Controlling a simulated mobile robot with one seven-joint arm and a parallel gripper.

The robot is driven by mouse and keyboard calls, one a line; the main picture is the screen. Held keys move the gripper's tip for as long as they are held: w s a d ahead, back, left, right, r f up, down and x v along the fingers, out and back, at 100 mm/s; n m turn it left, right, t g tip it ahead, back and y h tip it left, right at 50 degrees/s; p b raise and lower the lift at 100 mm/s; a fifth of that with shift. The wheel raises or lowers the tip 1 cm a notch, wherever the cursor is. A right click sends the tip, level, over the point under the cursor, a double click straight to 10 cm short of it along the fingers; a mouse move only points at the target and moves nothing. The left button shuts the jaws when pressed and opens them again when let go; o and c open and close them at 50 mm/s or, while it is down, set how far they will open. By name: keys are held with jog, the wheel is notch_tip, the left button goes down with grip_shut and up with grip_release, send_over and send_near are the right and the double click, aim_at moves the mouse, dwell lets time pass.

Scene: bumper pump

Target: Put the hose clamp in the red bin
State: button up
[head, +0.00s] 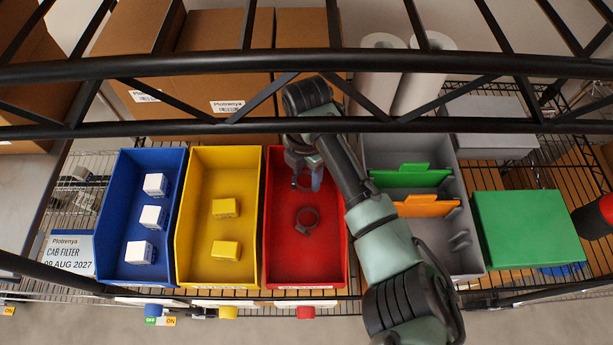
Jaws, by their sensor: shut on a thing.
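The red bin (338,272) stands on the wire shelf, right of the yellow bin. My gripper (307,184) is over the back part of the red bin, pointing down. It is shut on a dark ring-shaped hose clamp (299,183), partly hidden by the fingers. I cannot tell how high the held clamp is above the bin floor. Another dark hose clamp (307,220) lies on the red bin's floor, in front of my gripper.
A blue bin (112,222) and a yellow bin (221,265) hold small boxes. Right of my arm is a grey bin (468,180) with green and orange dividers, beside a green box (518,228). Cardboard boxes (222,60) stand behind. A black rack bar (200,66) crosses in front.

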aim_at(307, 178)
jog(key=shift+f, duration=0.9)
jog(key=shift+f, duration=0.2)
jog(key=o, duration=1.3)
jog(key=shift+r, duration=0.15)
notch_tip(307, 178, up, 12)
jog(key=shift+r, duration=0.1)
